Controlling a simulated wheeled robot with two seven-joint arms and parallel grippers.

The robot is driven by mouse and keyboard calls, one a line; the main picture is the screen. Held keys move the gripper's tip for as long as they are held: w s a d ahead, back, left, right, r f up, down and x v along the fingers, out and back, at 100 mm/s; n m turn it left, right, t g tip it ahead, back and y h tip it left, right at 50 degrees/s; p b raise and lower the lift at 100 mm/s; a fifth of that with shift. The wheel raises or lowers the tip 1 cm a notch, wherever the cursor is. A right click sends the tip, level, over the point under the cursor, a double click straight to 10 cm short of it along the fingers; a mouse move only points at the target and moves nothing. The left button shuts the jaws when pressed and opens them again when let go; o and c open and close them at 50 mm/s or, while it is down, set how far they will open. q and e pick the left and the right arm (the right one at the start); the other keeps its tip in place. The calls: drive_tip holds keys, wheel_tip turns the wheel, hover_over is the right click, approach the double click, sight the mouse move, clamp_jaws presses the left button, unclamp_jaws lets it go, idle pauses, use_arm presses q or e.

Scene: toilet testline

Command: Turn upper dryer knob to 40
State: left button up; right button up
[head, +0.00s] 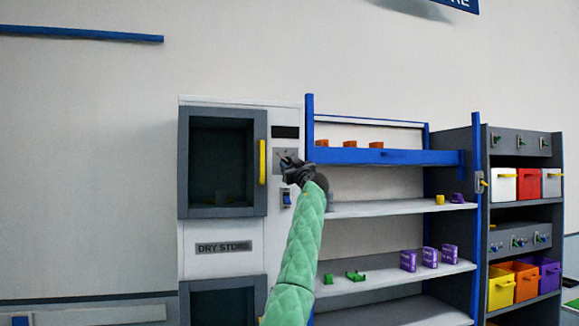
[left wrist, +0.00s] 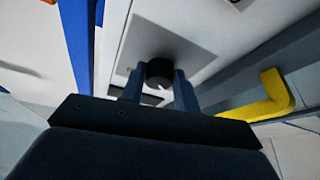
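The upper dryer knob (left wrist: 160,72) is a round black knob with a small white mark, on a grey square plate (left wrist: 185,42) in the left wrist view. My left gripper (left wrist: 160,85) has one finger on each side of the knob, and both fingers appear to touch it. In the head view my left gripper (head: 289,163) is at the plate on the white dryer cabinet (head: 223,236) and hides the knob. The knob's scale and setting cannot be read. My right gripper is not in view.
The upper dryer door (head: 184,165) is shut, with a yellow handle (head: 262,162) left of the gripper. A dark display (head: 285,132) is above the knob plate and a blue switch (head: 287,198) below. A blue-framed shelf (head: 400,207) stands close on the right.

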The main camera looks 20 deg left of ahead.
use_arm(q)
drive_tip(key=shift+m, duration=0.3)
drive_tip(key=shift+f+m+b, duration=0.1)
drive_tip(key=shift+m+b, duration=0.2)
drive_tip(key=shift+b, duration=0.15)
drive_tip(key=m+t+h+b, duration=0.1)
drive_tip(key=m, duration=0.2)
drive_tip(key=m+t+h, duration=0.1)
drive_tip(key=m+h, duration=0.1)
drive_tip(key=m, duration=0.1)
drive_tip(key=m+t+h+b, duration=0.1)
drive_tip(key=m, duration=0.3)
drive_tip(key=shift+s+a+r+h+b, duration=0.2)
drive_tip(key=shift+s+a+h+b, duration=0.1)
drive_tip(key=shift+a+h, duration=0.1)
drive_tip(key=shift+s+r+m+t+h, duration=0.1)
drive_tip(key=shift+m+t+h, duration=0.5)
drive_tip(key=shift+m, duration=1)
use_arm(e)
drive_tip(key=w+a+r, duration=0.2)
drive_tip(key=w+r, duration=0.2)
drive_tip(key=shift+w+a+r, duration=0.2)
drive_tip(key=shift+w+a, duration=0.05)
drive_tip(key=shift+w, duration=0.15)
use_arm(q)
drive_tip(key=shift+m+h, duration=0.3)
drive_tip(key=shift+h, duration=0.1)
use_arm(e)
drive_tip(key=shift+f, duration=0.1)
